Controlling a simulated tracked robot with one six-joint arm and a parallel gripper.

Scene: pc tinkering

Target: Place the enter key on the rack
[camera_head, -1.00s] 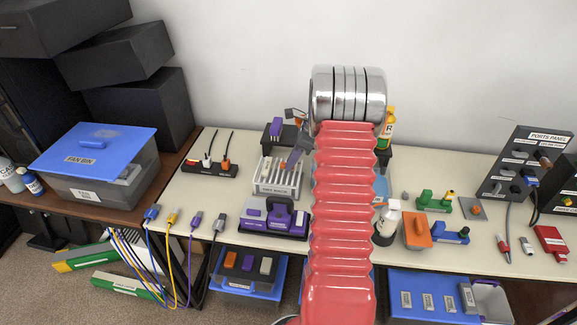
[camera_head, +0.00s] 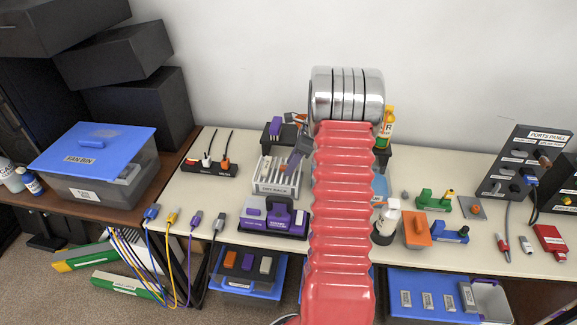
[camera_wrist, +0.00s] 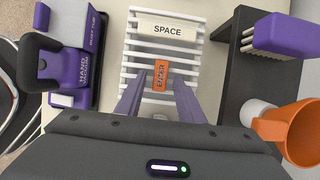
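The orange enter key (camera_wrist: 161,75) sits on the slats of the white key rack (camera_wrist: 132,58) in the wrist view, its label facing up. In the head view the rack (camera_head: 272,189) stands on the table, with a small orange patch of the key (camera_head: 284,167) showing. A white space key (camera_wrist: 168,30) lies across the rack's far end. My gripper (camera_wrist: 160,82) is open, its purple fingers on either side of the enter key with gaps to it. How deep the key sits between the slats I cannot tell.
A purple hand vacuum (camera_wrist: 78,70) stands left of the rack. To its right are a dark stand (camera_wrist: 237,70) with a purple brush (camera_wrist: 283,35) and an orange mug (camera_wrist: 285,128). My red arm hides the table's middle in the head view.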

